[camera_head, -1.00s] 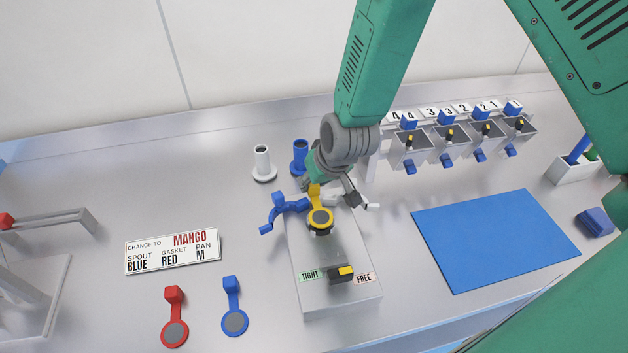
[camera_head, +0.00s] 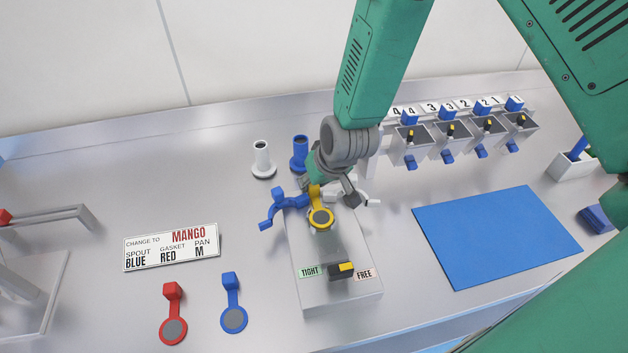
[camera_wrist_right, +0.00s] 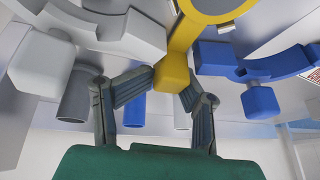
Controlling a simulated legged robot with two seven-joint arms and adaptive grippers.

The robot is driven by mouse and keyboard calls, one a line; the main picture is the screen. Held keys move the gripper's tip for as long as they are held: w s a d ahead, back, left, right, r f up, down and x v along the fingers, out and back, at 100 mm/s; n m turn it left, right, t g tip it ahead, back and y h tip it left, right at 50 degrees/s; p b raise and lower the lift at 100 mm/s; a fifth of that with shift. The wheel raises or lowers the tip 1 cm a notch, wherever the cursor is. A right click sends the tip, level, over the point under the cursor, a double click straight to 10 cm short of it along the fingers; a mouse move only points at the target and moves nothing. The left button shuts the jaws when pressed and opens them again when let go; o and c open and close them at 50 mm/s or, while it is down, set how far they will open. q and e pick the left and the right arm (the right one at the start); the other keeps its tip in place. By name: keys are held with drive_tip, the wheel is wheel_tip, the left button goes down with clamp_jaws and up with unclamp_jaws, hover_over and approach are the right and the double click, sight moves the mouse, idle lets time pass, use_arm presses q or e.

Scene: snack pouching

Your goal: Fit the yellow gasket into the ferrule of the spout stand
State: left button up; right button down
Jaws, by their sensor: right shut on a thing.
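The yellow gasket (camera_head: 320,217) has a ring with a grey centre and a tab with a block at its end. My right gripper (camera_head: 329,188) is shut on the tab block; the wrist view shows both fingers (camera_wrist_right: 165,88) at the yellow block (camera_wrist_right: 172,73). The ring is over the grey spout stand (camera_head: 340,245), between a blue arm (camera_head: 285,203) and a pale arm (camera_head: 366,201). The ferrule is hidden under the ring, so I cannot tell whether the gasket is seated. The stand's black and yellow lever (camera_head: 341,270) lies between the TIGHT and FREE labels. My left gripper is out of view.
A red gasket (camera_head: 173,315) and a blue gasket (camera_head: 233,305) lie at the front left. A sign (camera_head: 171,247) reads MANGO, spout blue, gasket red. White and blue spouts (camera_head: 262,160) stand behind. A blue mat (camera_head: 495,238) lies clear at right, before several numbered bins (camera_head: 451,133).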

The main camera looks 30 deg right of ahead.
drive_tip(key=c, duration=0.8)
unclamp_jaws()
drive_tip(key=shift+c, duration=0.2)
drive_tip(key=v, duration=1.1)
drive_tip(key=shift+r, duration=0.35)
drive_tip(key=shift+s, duration=0.1)
